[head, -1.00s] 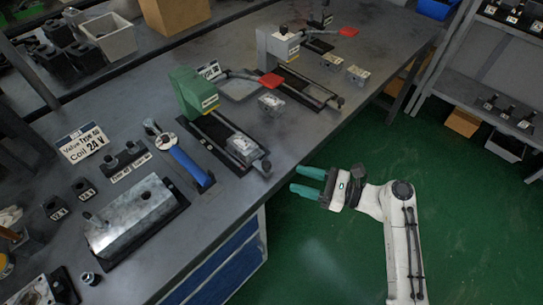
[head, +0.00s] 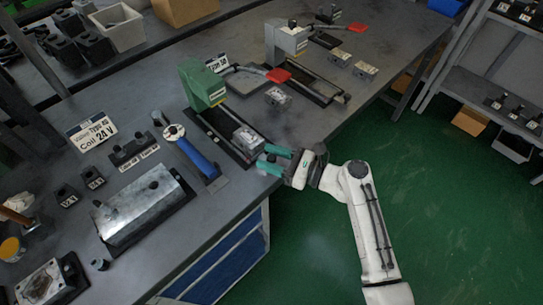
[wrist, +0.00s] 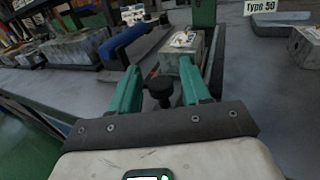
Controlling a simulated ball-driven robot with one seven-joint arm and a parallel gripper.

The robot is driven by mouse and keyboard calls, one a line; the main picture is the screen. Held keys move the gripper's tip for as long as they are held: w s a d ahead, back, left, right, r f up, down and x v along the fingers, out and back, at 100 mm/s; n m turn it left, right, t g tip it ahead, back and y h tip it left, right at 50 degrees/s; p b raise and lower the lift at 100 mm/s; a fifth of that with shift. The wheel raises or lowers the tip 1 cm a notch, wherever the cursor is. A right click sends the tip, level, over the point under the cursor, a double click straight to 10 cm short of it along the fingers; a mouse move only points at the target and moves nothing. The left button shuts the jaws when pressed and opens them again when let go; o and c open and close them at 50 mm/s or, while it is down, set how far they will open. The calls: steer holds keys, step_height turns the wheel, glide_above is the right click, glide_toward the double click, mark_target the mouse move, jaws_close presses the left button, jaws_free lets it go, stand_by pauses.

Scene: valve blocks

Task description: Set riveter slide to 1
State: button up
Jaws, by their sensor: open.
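A green riveter (head: 203,87) stands on the bench, with a dark slide rail (head: 214,128) running toward the front edge. A grey metal block (head: 247,138) sits on the slide near its front end. It also shows in the wrist view (wrist: 180,50), beyond my fingers. My gripper (head: 262,157), with teal fingers, is open at the front end of the slide. In the wrist view a black knob (wrist: 160,88) stands between my fingers, with visible space on both sides. I cannot tell whether either finger touches it.
A blue-handled tool (head: 197,157) lies left of the slide. A second, grey machine (head: 287,42) with a red-tipped lever (head: 278,76) stands further back. The green floor beside the bench is clear.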

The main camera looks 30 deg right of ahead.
steer(key=shift+c, duration=0.4)
jaws_close()
